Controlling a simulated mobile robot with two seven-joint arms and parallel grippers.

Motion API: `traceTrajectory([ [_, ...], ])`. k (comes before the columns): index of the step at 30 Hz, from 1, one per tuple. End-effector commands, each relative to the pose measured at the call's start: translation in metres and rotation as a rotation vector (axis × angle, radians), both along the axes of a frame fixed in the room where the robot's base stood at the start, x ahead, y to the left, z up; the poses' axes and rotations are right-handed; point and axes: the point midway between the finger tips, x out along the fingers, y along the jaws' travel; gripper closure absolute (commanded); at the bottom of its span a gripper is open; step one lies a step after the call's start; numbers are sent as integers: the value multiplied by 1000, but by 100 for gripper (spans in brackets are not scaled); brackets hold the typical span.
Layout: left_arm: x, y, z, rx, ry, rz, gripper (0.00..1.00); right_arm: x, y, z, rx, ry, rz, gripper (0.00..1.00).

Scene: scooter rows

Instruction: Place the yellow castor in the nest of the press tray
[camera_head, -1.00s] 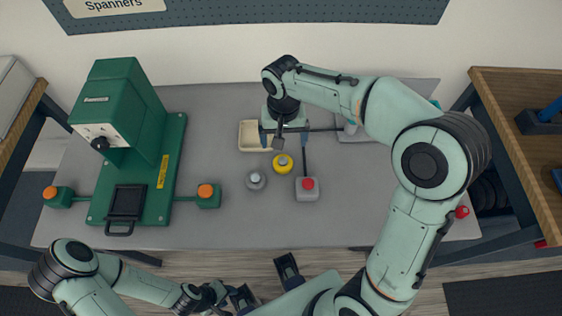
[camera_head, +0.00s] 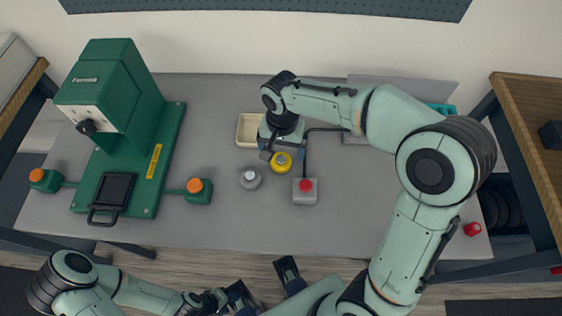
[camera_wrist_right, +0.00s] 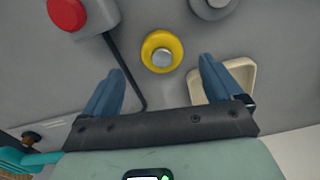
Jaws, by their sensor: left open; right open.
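The yellow castor (camera_head: 281,163), a yellow ring with a grey metal centre, stands on the grey bench in the head view. It also shows in the right wrist view (camera_wrist_right: 161,52), ahead of and between the two blue fingers. My right gripper (camera_wrist_right: 163,85) is open and empty, close to the castor on its far side, with no contact visible. The press tray (camera_head: 113,190) is a black tray with a handle at the front of the green press (camera_head: 130,125); its nest is too small to make out. My left gripper (camera_head: 263,290) is open and empty at the bottom edge, off the bench.
A grey castor (camera_head: 250,177) stands just left of the yellow one. A grey box with a red button (camera_head: 305,190) stands to the right, its black cable running close by. A cream dish (camera_head: 249,130) lies behind. Orange-topped green buttons (camera_head: 199,190) flank the press.

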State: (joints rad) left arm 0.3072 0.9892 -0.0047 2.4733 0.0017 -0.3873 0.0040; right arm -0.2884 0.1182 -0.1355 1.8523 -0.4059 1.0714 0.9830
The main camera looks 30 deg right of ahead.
Motion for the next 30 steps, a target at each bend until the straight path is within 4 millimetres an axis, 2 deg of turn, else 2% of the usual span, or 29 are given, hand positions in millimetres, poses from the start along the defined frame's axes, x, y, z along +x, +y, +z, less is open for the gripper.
traceTrajectory([
  [12, 2, 0, -6, 1, -9, 2, 57, 1, 2, -51, 0, 2, 0, 7],
  [20, 2, 0, -6, 1, -11, 1, 57, 2, 2, -53, 1, -1, 0, 7],
  [26, 2, 0, -6, 1, -10, 2, 57, 2, 2, -53, 1, -1, 0, 69],
  [30, 2, 0, -6, 2, -10, 2, 57, 2, 2, -52, 1, -1, 0, 77],
])
